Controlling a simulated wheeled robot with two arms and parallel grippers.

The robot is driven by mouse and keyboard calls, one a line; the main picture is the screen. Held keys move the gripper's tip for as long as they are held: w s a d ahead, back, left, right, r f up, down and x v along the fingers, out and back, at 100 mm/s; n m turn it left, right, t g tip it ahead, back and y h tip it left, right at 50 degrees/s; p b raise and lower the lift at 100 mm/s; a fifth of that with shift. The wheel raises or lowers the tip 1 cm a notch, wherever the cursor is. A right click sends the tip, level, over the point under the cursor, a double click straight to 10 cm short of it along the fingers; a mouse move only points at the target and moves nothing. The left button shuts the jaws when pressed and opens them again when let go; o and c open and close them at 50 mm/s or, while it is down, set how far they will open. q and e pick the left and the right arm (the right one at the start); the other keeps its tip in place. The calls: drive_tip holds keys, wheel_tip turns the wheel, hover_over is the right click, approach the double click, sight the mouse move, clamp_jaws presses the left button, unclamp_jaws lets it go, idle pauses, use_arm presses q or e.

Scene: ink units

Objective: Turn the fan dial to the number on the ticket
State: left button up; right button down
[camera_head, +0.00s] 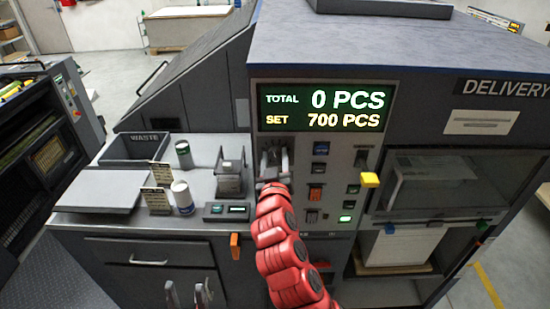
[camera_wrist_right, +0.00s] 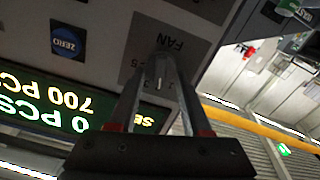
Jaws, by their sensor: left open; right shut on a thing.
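My right gripper (camera_head: 272,170) is at the machine's control panel, left of the button columns. In the right wrist view its fingers (camera_wrist_right: 160,68) are shut at a panel plate (camera_wrist_right: 150,35) marked FAN. They close on the fan dial, which is mostly hidden by the fingertips. A few small digits show beside the fingers; the dial's setting cannot be read. My left gripper (camera_head: 188,294) is open and empty at the bottom, in front of the cabinet. Small printed cards (camera_head: 160,173) stand on the counter; their text is too small to read, and I cannot tell which thing is the ticket.
A display (camera_head: 325,107) above the dial reads TOTAL 0 PCS, SET 700 PCS. Several buttons and a yellow lever (camera_head: 370,180) are right of my right gripper. The counter left holds two cans (camera_head: 184,155), a waste bin (camera_head: 135,147) and a small device (camera_head: 230,180).

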drive_tip(key=n+b, duration=0.2)
drive_tip(key=shift+a+f+n, duration=0.1)
drive_tip(key=shift+f+n, duration=0.05)
drive_tip(key=shift+n, duration=0.25)
drive_tip(key=shift+a+n+b, duration=0.1)
drive_tip(key=shift+n+b, duration=0.35)
drive_tip(key=shift+n, duration=0.95)
drive_tip(key=shift+c, duration=1.8)
unclamp_jaws()
